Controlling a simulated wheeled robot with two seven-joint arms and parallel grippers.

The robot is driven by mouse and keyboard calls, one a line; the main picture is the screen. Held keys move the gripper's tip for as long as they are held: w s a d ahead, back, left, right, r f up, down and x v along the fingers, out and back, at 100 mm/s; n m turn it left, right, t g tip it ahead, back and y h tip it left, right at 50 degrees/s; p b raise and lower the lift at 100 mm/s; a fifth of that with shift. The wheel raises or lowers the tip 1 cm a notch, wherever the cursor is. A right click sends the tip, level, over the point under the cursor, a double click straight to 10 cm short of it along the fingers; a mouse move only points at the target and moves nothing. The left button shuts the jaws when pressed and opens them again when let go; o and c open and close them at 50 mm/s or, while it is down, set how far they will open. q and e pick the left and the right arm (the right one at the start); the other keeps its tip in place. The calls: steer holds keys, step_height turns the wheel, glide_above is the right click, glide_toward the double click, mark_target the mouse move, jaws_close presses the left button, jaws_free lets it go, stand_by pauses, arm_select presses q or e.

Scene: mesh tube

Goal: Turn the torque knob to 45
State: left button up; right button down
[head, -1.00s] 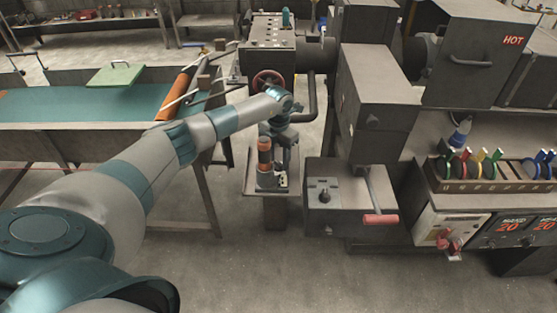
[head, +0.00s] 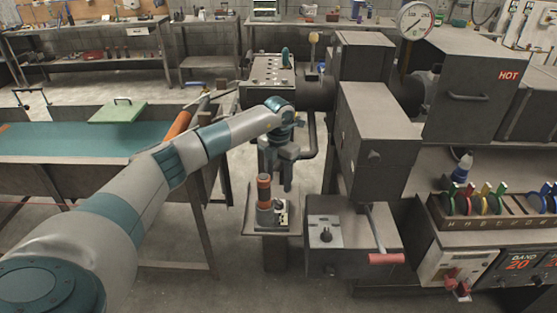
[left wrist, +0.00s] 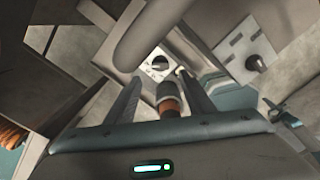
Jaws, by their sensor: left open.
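Two black knobs on pale plates show, and I cannot tell which is the torque knob. One is a small dial (head: 283,216) on the low stand, beside an upright orange-and-black cylinder (head: 264,191). The other knob (head: 326,235) is on the grey box to the right. My left gripper (head: 278,172) is open, fingers down, above the stand, apart from both knobs. My right gripper is out of view.
A red-handled lever (head: 386,259) sticks out from the grey box. A machine with a tall grey housing (head: 370,130) stands behind it. A teal-topped table (head: 60,139) is at left. A rack of coloured discs (head: 490,212) is at right. Open floor lies in front.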

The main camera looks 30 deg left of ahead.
arm_select(q)
step_height(320, 180, up, 9)
steer(key=b, duration=0.2)
steer(key=shift+r, duration=0.2)
